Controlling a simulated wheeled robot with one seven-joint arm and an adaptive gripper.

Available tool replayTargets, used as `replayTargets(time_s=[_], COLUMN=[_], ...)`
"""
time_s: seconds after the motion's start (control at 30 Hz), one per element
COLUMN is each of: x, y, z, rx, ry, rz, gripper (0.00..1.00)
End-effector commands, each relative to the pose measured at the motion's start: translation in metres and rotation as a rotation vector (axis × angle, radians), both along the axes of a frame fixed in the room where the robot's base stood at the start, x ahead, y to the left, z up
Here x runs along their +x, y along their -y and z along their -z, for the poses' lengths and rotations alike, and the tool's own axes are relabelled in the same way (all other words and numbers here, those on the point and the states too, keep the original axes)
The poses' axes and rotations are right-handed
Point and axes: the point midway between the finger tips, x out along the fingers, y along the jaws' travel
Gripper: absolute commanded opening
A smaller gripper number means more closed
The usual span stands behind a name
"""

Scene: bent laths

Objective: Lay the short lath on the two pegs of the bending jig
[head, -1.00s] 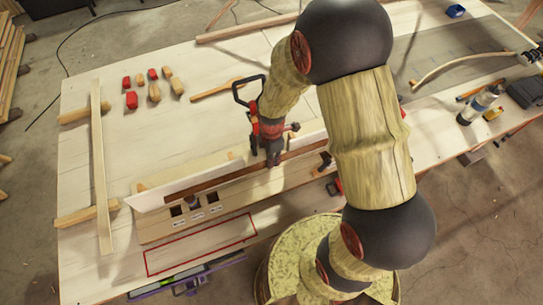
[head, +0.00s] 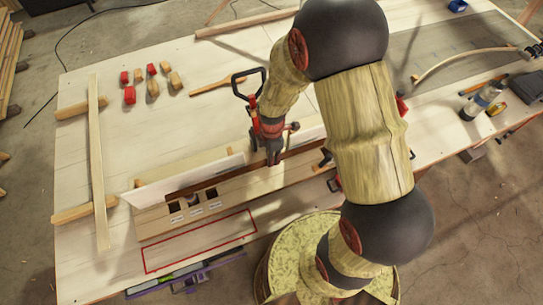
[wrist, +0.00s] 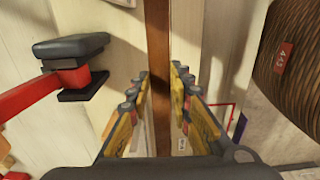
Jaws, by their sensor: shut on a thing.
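My gripper (head: 273,160) is shut on a dark brown lath (head: 205,186) above the jig board. In the wrist view the lath (wrist: 158,70) runs lengthwise between the two fingers. In the head view it lies along the front of a white upright strip (head: 180,180). The pale wooden jig board (head: 225,207) has dark square openings with small labels. A small wooden peg top (head: 139,183) shows behind the strip's left part; I cannot make out the second peg clearly. I cannot tell whether the lath touches the board.
A red and black clamp (head: 250,95) stands close to my gripper. A long pale lath (head: 98,150) lies across two wooden bars at the left. Several red and wooden blocks (head: 153,87) lie behind. A red outlined rectangle (head: 200,240) in front is empty.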

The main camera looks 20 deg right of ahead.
Motion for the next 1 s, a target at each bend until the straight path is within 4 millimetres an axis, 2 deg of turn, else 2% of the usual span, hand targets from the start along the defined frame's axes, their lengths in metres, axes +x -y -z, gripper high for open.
replayTargets(time_s=[0.67, 0.7, 1.0], x=[-0.0001, -0.0001, -0.0001], y=[0.0, 0.0, 0.0], z=[0.0099, 0.0096, 0.0092], rx=[0.0, 0.0, 0.0], ry=[0.0, 0.0, 0.0], rz=[0.0, 0.0, 0.0], gripper=[0.0, 0.22, 0.39])
